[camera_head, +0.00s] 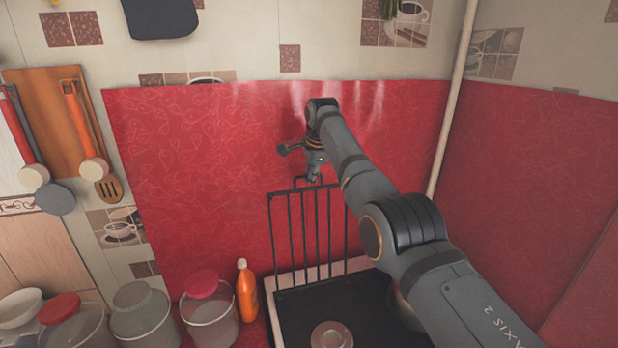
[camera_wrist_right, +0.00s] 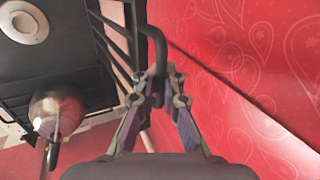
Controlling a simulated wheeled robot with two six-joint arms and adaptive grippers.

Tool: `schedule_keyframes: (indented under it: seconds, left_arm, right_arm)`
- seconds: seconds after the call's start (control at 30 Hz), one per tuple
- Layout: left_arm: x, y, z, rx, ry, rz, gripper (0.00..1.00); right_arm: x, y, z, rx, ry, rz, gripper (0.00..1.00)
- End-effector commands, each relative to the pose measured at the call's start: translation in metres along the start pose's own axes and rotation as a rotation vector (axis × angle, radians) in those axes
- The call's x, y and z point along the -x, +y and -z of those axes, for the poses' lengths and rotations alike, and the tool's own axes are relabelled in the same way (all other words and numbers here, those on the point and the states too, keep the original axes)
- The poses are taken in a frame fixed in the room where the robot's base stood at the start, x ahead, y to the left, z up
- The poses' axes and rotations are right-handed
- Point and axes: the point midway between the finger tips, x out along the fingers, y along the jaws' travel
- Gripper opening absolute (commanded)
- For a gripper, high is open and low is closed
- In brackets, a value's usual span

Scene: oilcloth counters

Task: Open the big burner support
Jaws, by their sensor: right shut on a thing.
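The big burner support (camera_head: 302,235) is a black barred grate. In the head view it stands upright at the back of the dark stove top (camera_head: 300,318), close to the red wall covering. My right gripper (camera_head: 314,178) is at its top edge. In the right wrist view the gripper (camera_wrist_right: 158,88) is shut on the bent top bar of the support (camera_wrist_right: 152,45), with a finger on each side of it. The right part of the support is hidden behind my right arm in the head view. My left gripper is in neither view.
A round burner (camera_head: 331,336) shows on the stove top. A metal pot or kettle (camera_wrist_right: 57,108) stands on the stove in the wrist view. An orange bottle (camera_head: 247,290) and several lidded jars (camera_head: 208,312) stand left of the stove. A pale pipe (camera_head: 452,100) runs up the corner.

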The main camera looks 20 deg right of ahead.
Motion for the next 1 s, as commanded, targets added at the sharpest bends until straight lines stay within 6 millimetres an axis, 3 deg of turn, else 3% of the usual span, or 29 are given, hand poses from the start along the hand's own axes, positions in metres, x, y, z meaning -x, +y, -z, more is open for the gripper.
schedule_keyframes:
  seconds: [0.23,0.3,0.33,0.67,0.83,1.0]
  left_arm:
    - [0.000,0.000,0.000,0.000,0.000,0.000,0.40]
    - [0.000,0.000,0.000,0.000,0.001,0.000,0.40]
    - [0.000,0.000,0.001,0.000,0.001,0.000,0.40]
    - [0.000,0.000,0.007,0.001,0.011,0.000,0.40]
    - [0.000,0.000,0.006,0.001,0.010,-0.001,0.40]
    - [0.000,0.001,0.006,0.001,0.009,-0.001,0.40]
  right_arm:
    - [0.002,-0.001,0.000,0.002,-0.001,0.004,0.00]
    - [0.002,-0.001,0.000,0.002,-0.001,0.004,0.14]
    - [0.002,-0.001,0.000,0.001,-0.001,0.004,0.16]
    - [0.003,-0.001,0.000,0.000,-0.001,0.004,0.16]
    - [0.024,-0.001,0.000,0.000,-0.001,0.006,0.16]
    - [0.070,-0.002,0.000,0.001,0.000,0.008,0.16]
